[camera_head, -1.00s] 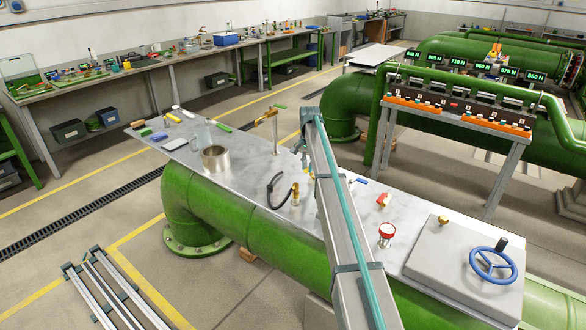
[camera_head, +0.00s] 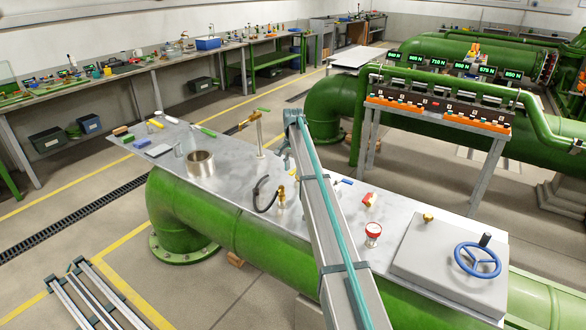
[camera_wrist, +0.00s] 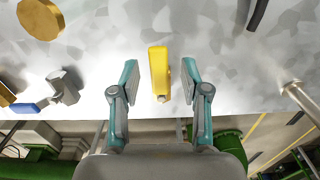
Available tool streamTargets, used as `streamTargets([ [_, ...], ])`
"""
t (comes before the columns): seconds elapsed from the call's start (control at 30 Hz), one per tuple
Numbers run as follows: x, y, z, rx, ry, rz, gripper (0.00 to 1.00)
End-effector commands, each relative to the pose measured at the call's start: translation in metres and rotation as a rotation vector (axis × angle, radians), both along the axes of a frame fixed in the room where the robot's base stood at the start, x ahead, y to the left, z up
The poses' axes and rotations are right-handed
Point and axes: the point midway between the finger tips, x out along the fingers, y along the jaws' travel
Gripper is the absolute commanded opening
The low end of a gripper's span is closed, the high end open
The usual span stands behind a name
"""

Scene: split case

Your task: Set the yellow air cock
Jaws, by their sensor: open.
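The yellow air cock (camera_wrist: 159,72) shows in the wrist view as an upright yellow bar, with a small metal stub at its lower end. My gripper (camera_wrist: 160,82) is open, with one teal-and-grey finger on each side of the bar. A narrow gap shows between the bar and each finger. In the head view my gripper (camera_head: 285,158) is over the middle of the metal bench plate, and my arm mostly hides the cock there.
The bench plate (camera_head: 320,225) carries a brass fitting with a black hose (camera_head: 281,197), a steel post (camera_head: 260,135), a blue-handled valve (camera_wrist: 62,92) and a red-topped valve (camera_head: 373,230). A blue handwheel (camera_head: 478,260) stands on a grey box. A metal pot (camera_head: 201,165) is to the left.

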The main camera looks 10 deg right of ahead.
Motion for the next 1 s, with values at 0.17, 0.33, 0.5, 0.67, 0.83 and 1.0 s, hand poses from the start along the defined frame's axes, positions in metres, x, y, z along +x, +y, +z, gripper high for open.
streamTargets([
  [0.17,0.001,0.0,0.019,0.0,-0.003,0.0,0.46],
  [0.33,0.001,0.0,0.051,0.0,-0.003,0.0,0.46],
  [0.5,0.002,0.0,0.083,0.0,-0.003,0.0,0.46],
  [0.67,0.001,0.0,0.105,0.0,-0.001,0.0,0.46],
  [0.83,0.001,0.0,0.117,0.0,-0.001,0.0,0.46],
  [1.0,0.0,0.0,0.119,0.001,-0.001,0.0,0.46],
])
